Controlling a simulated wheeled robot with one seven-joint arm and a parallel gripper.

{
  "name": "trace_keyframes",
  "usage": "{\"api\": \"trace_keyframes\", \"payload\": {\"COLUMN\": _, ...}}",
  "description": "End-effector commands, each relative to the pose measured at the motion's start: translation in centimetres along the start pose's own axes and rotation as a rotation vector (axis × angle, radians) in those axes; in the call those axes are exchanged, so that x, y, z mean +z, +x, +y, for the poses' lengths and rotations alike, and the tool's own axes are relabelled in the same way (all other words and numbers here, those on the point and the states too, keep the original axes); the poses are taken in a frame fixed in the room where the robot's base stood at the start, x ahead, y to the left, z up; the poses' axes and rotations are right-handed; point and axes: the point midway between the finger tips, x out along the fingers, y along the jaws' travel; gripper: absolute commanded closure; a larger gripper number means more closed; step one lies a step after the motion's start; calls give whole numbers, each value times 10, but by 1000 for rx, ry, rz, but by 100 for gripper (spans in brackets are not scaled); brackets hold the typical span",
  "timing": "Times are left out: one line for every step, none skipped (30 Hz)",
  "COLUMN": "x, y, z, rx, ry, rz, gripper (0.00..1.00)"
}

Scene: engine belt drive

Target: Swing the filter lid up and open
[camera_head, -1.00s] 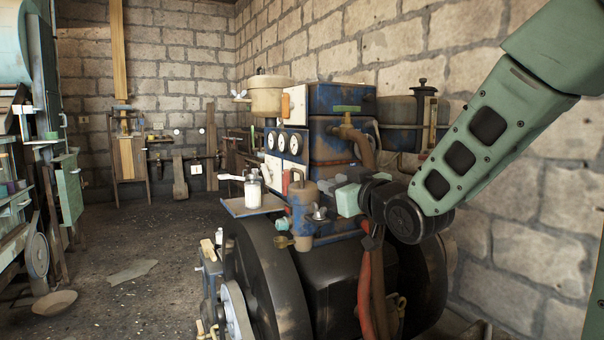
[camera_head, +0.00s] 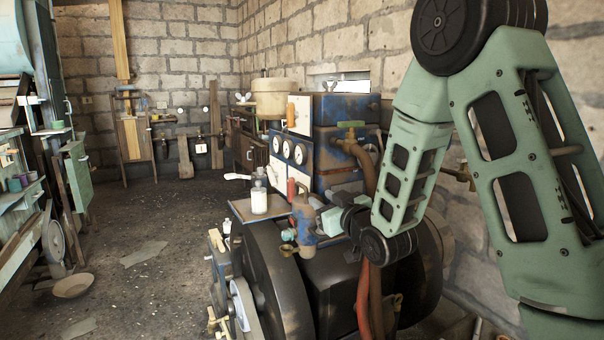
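A beige round canister (camera_head: 277,98) with a lid-like top stands at the upper back of the engine; it looks like the filter, and its lid appears shut. Wing nuts show beside it, one at its left (camera_head: 243,97). My gripper (camera_head: 328,214) is low and to the right of the canister, near a small blue cylinder (camera_head: 304,218) on the engine's front. It is well apart from the canister. Its fingers are small and partly lost against the engine, so their opening is unclear. I cannot tell whether it touches the blue cylinder.
The engine has a blue block (camera_head: 345,108), a panel of round gauges (camera_head: 288,148) and a big dark flywheel (camera_head: 275,275). A white bottle (camera_head: 258,196) stands on a small shelf. A red hose (camera_head: 363,290) hangs below my wrist. The floor at left (camera_head: 150,220) is mostly open.

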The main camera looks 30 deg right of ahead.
Motion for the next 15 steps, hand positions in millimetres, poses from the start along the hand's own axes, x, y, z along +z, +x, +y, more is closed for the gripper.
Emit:
{"api": "trace_keyframes", "payload": {"x": -2, "y": 13, "z": 0, "rx": -1, "ry": 0, "rz": 2, "gripper": 67}}
{"api": "trace_keyframes", "payload": {"x": -2, "y": 20, "z": 0, "rx": -2, "ry": 0, "rz": 2, "gripper": 67}}
{"api": "trace_keyframes", "payload": {"x": -2, "y": 28, "z": 0, "rx": -1, "ry": 0, "rz": 2, "gripper": 67}}
{"api": "trace_keyframes", "payload": {"x": -2, "y": 35, "z": 0, "rx": -1, "ry": 0, "rz": 3, "gripper": 67}}
{"api": "trace_keyframes", "payload": {"x": -2, "y": 41, "z": 0, "rx": -1, "ry": 0, "rz": 1, "gripper": 67}}
{"api": "trace_keyframes", "payload": {"x": -2, "y": 49, "z": 0, "rx": 0, "ry": 0, "rz": 2, "gripper": 67}}
{"api": "trace_keyframes", "payload": {"x": -2, "y": 56, "z": 0, "rx": 0, "ry": 0, "rz": 2, "gripper": 67}}
{"api": "trace_keyframes", "payload": {"x": -2, "y": 61, "z": 0, "rx": 0, "ry": 0, "rz": 1, "gripper": 67}}
{"api": "trace_keyframes", "payload": {"x": -2, "y": 69, "z": 0, "rx": 0, "ry": 0, "rz": 1, "gripper": 67}}
{"api": "trace_keyframes", "payload": {"x": -2, "y": 75, "z": 0, "rx": 0, "ry": 0, "rz": 2, "gripper": 67}}
{"api": "trace_keyframes", "payload": {"x": -2, "y": 80, "z": 0, "rx": 0, "ry": 0, "rz": 1, "gripper": 67}}
{"api": "trace_keyframes", "payload": {"x": -2, "y": 87, "z": 0, "rx": 0, "ry": 0, "rz": 1, "gripper": 67}}
{"api": "trace_keyframes", "payload": {"x": -1, "y": 91, "z": 0, "rx": 0, "ry": 0, "rz": 0, "gripper": 67}}
{"api": "trace_keyframes", "payload": {"x": -1, "y": 95, "z": 0, "rx": 0, "ry": 0, "rz": 1, "gripper": 67}}
{"api": "trace_keyframes", "payload": {"x": -1, "y": 100, "z": 0, "rx": 0, "ry": 0, "rz": 2, "gripper": 67}}
